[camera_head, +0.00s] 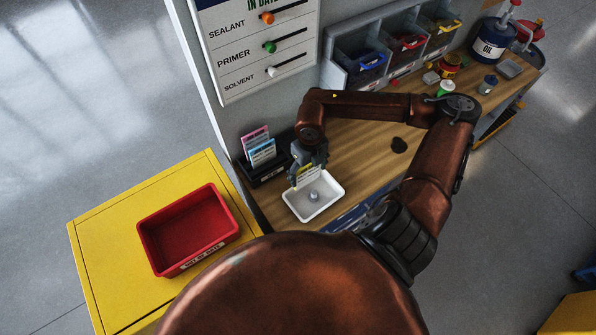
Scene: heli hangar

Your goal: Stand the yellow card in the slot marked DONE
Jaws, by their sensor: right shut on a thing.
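My right gripper (309,164) is shut on the yellow card (306,176), at the near left part of the wooden bench. The gripper covers the card's upper part. The card hangs over or just behind the far edge of a white tray (329,207); I cannot tell if they touch. A dark card rack (265,173) stands just left of the gripper, against the wall panel. It holds a pink card (255,138) and a blue card (262,153). The DONE marking is not legible, and part of the rack is hidden. My left gripper is out of view.
The white tray holds a small grey part (314,195). A red bin (188,230) sits on a yellow cabinet (110,223) at left. Grey bins (346,47), a blue oil can (490,40) and small items stand farther along the bench (365,141). A dark lump (399,145) lies mid-bench.

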